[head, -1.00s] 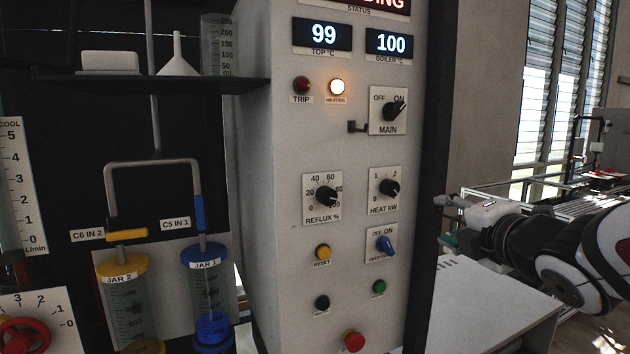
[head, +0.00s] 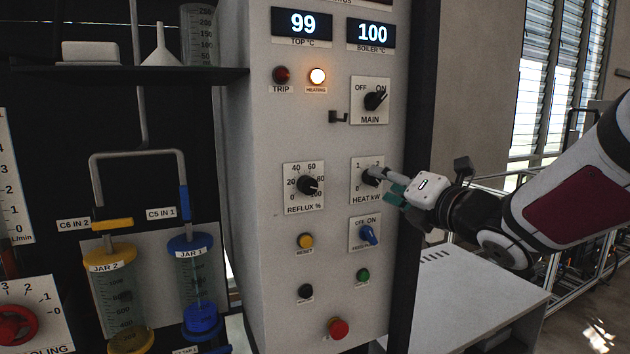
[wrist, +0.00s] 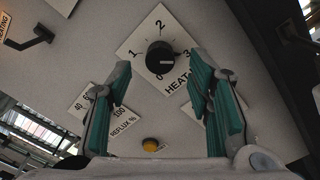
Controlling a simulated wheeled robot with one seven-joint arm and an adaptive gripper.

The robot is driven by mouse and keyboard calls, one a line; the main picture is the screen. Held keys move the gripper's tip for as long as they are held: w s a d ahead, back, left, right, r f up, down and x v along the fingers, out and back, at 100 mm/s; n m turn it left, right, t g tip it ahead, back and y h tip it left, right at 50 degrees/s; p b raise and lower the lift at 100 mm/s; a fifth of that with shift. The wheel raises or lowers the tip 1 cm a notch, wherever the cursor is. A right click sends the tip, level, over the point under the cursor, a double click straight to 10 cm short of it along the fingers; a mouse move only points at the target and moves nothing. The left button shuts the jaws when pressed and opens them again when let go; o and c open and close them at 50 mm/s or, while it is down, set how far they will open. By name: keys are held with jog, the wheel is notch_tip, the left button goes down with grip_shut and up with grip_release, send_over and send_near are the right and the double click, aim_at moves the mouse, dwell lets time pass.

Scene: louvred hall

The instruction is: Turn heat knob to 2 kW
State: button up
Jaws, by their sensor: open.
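The heat knob (head: 371,179) is a round black knob on a white plate marked HEAT kW, on the pale control panel. In the wrist view the knob (wrist: 160,56) sits amid the numbers 0, 1, 2 and 3; I cannot tell for sure which one it points at. My gripper (head: 386,184) is at the heat plate, coming from the right, and partly covers the knob and plate in the head view. In the wrist view my gripper (wrist: 160,72) is open, with its green-padded fingers on either side below the knob. The knob lies just beyond the fingertips, with no clear contact.
The reflux knob (head: 309,185) is left of the heat plate, the main switch (head: 374,101) above, and the blue feed switch (head: 368,235) below. A small dark hook (head: 338,117) juts from the panel. The red button (head: 338,328) is lower down.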

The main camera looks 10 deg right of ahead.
aim_at(376, 179)
jog(key=shift+b+x, duration=0.65)
jog(key=shift+x, duration=1.35)
grip_shut()
